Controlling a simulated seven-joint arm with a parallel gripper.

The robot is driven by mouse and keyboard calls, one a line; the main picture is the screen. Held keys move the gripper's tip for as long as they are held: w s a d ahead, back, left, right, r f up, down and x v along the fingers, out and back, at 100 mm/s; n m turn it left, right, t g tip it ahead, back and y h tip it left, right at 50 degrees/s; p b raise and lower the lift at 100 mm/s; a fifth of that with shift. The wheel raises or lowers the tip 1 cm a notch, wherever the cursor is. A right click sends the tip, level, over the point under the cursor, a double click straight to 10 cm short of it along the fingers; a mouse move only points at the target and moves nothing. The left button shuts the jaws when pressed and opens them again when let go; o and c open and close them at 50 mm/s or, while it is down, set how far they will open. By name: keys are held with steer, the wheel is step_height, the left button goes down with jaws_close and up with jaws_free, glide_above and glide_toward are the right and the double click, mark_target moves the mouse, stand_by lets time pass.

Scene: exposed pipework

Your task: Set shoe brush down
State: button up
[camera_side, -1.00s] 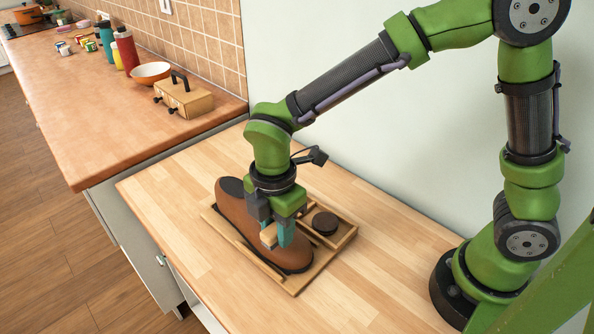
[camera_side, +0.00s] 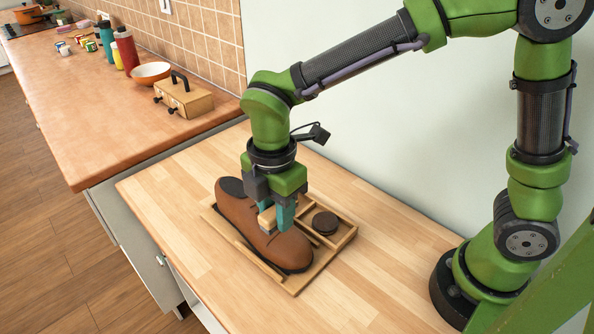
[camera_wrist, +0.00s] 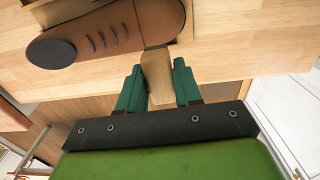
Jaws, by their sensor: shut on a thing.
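The shoe brush (camera_side: 267,217) has a pale wooden body, and its bristles are hidden in the side view. My gripper (camera_side: 275,218) is shut on it, with a teal finger on either side. The brush is over the front part of a brown shoe (camera_side: 236,205); I cannot tell whether it touches the leather. In the wrist view the brush (camera_wrist: 157,75) shows between the fingers of my gripper (camera_wrist: 158,85), with the shoe (camera_wrist: 110,32) beyond it.
The shoe lies on a wooden tray (camera_side: 296,288) with low dividers. A dark round tin (camera_side: 325,222) sits in a right compartment. The wooden table (camera_side: 180,215) is bare around the tray. A counter (camera_side: 90,110) with a bowl (camera_side: 151,73) and a wooden box (camera_side: 183,98) stands behind left.

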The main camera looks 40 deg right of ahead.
steer(key=w+d, duration=0.1)
steer(key=w, duration=0.2)
steer(key=w+d, duration=0.2)
steer(key=w, duration=0.1)
steer(key=w+d, duration=0.1)
steer(key=w, duration=0.3)
steer(key=shift+w+d+f, duration=0.1)
steer(key=shift+d+f, duration=0.25)
steer(key=shift+f, duration=0.05)
steer(key=w+d+f, duration=0.2)
steer(key=w+d, duration=0.6)
steer(key=shift+m, duration=0.3)
steer(key=f, duration=0.5)
steer(key=shift+w+d+f, duration=0.25)
steer(key=shift+w+f, duration=0.05)
steer(key=shift+f, duration=2.1)
steer(key=shift+f, duration=0.15)
steer(key=o, duration=1)
